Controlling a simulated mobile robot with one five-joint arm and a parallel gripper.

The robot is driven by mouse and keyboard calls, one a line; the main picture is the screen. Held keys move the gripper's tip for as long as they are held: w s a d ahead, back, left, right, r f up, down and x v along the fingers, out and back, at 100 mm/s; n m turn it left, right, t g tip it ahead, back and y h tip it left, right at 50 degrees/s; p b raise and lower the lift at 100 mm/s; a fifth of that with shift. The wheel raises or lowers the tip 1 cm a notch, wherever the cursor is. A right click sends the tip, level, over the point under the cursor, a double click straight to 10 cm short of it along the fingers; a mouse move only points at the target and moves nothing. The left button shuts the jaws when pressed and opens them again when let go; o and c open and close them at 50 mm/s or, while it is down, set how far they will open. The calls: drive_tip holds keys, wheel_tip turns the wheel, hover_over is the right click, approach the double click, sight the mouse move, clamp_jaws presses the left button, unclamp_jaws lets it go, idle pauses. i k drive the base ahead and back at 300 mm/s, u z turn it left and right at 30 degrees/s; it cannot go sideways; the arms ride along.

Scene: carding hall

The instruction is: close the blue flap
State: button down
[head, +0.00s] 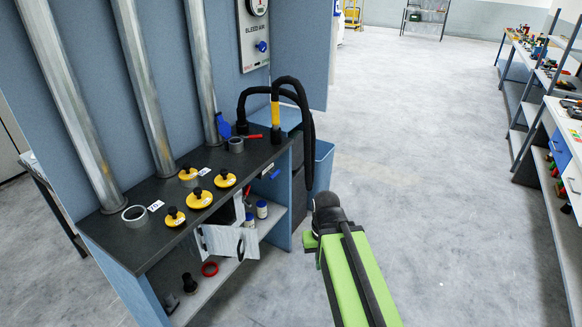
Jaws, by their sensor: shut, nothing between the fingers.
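A small blue flap (223,125) shows at the lower end of the right-hand grey pipe, above the dark bench top. It looks tilted and standing out from the pipe; its hinge is too small to make out. The dark end of my green arm, with my gripper (326,203), is in front of the bench's right end, over the floor. It is well to the right of the flap and nearer to me, not touching it. My gripper is shut and empty; its separate fingers are hard to make out.
The dark bench (125,235) carries several yellow discs with black knobs (199,199), grey rings and a red-handled tool. A black hose (308,130) arches at its right end beside a blue bin (322,165). A grey door (228,241) hangs open below.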

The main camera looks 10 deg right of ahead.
sight(224, 129)
drive_tip(key=z, duration=0.1)
drive_tip(key=i, duration=1.05)
drive_tip(key=u, duration=0.35)
